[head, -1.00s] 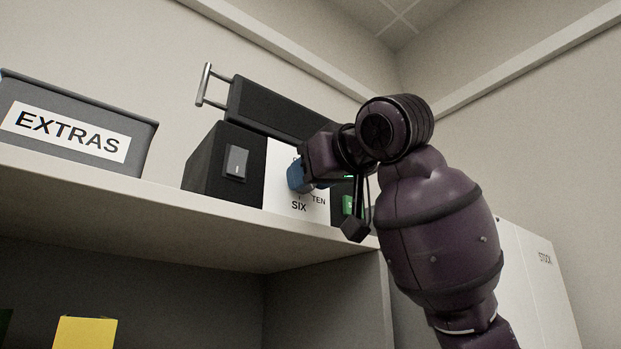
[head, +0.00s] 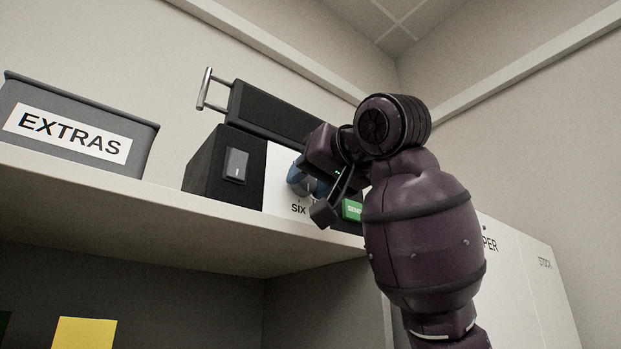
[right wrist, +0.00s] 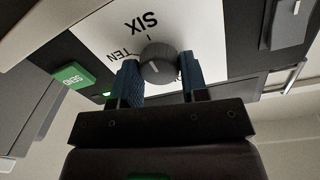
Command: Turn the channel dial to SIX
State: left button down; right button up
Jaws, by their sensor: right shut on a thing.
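The channel dial (right wrist: 157,64) is a dark round knob on a white panel (right wrist: 95,35) with SIX, TEN and other labels, upside down in the right wrist view. A short tick lies between SIX and the knob. A pale mark shows on the knob's face, but I cannot read exactly where it points. My right gripper (head: 309,182) is shut on the dial, with one blue finger on each side of it. In the head view the gripper and wrist hide part of the dial and the TEN label. My left gripper is not in view.
A green SEND button (head: 352,210) sits right of the dial. A grey EXTRAS bin (head: 140,150) stands left on the shelf (head: 150,195). White boxes stand at right.

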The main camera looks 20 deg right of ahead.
jog(key=shift+f, duration=0.1)
jog(key=o, duration=0.9)
jog(key=b+v, duration=0.1)
jog(key=v, duration=1)
jog(key=shift+b, duration=0.35)
jog(key=shift+w, duration=0.1)
